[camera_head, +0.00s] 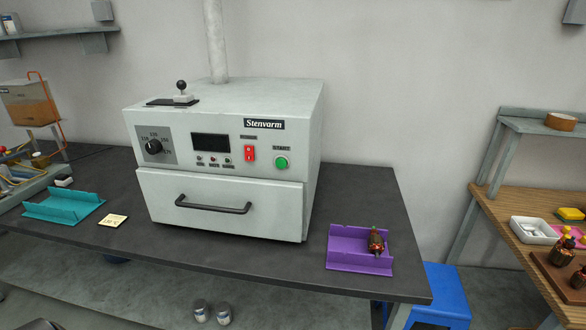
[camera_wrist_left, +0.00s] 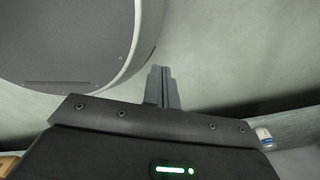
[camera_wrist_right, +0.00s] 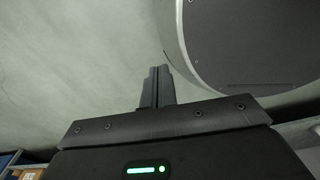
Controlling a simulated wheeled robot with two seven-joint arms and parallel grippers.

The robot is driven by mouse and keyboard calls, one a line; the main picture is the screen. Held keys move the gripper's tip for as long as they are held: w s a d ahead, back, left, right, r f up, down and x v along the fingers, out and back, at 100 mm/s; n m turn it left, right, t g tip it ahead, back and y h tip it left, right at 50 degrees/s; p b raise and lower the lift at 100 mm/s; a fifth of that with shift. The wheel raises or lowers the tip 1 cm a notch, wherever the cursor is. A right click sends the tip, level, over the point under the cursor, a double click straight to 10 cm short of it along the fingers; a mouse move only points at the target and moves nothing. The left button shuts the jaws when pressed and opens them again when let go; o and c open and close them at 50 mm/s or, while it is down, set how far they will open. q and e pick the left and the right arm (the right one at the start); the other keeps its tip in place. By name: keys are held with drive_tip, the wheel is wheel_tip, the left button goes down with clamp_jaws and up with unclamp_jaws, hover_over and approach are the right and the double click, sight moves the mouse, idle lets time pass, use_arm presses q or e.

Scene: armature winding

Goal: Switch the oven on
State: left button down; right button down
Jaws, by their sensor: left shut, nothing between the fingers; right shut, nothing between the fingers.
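The oven (camera_head: 225,160) is a pale grey box labelled Stenvarm, standing on the dark table in the head view. The display looks blank. The drawer below, with a dark handle (camera_head: 213,207), is shut. My left gripper (camera_wrist_left: 166,86) is shut and empty in the left wrist view. My right gripper (camera_wrist_right: 155,86) is shut and empty in the right wrist view. Neither gripper shows in the head view, so both are away from the oven front.
A teal tray (camera_head: 52,213) and a yellow note (camera_head: 112,220) lie left of the oven. A purple tray (camera_head: 345,264) holding a copper-wound armature (camera_head: 376,241) sits at the right. A small joystick-like lever (camera_head: 182,91) stands on the oven top. A blue stool (camera_head: 446,290) is beside the table.

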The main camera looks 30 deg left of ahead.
use_arm(q)
drive_tip(key=w+a+r+n+t+p, duration=0.1)
drive_tip(key=w+r+t, duration=0.3)
drive_tip(key=w+r, duration=0.95)
drive_tip(key=w+a+r+n+t+p, duration=0.1)
drive_tip(key=w+r+t, duration=0.2)
drive_tip(key=w+r, duration=1.05)
drive_tip(key=w+a+r+t+y, duration=0.15)
drive_tip(key=w+r, duration=0.25)
drive_tip(key=r, duration=0.4)
drive_tip(key=w+a+r+n+t, duration=0.1)
drive_tip(key=w+r+t, duration=0.25)
drive_tip(key=r, duration=0.45)
drive_tip(key=w+a+r+t+y, duration=0.1)
drive_tip(key=w+r+t, duration=0.1)
drive_tip(key=w+r, duration=0.45)
drive_tip(key=a+r+n+t+y, duration=0.1)
drive_tip(key=a+r+t+y, duration=0.2)
drive_tip(key=r, duration=0.7)
drive_tip(key=a+r+n+t+y, duration=0.2)
drive_tip(key=a+r+t, duration=0.3)
drive_tip(key=r, duration=0.6)
drive_tip(key=shift+w+a+t+y+p, duration=0.3)
drive_tip(key=shift+t+y, duration=0.15)
drive_tip(key=shift+t, duration=0.15)
use_arm(e)
drive_tip(key=r, duration=0.2)
drive_tip(key=shift+w+d+r, duration=0.1)
drive_tip(key=shift+d+r, duration=0.2)
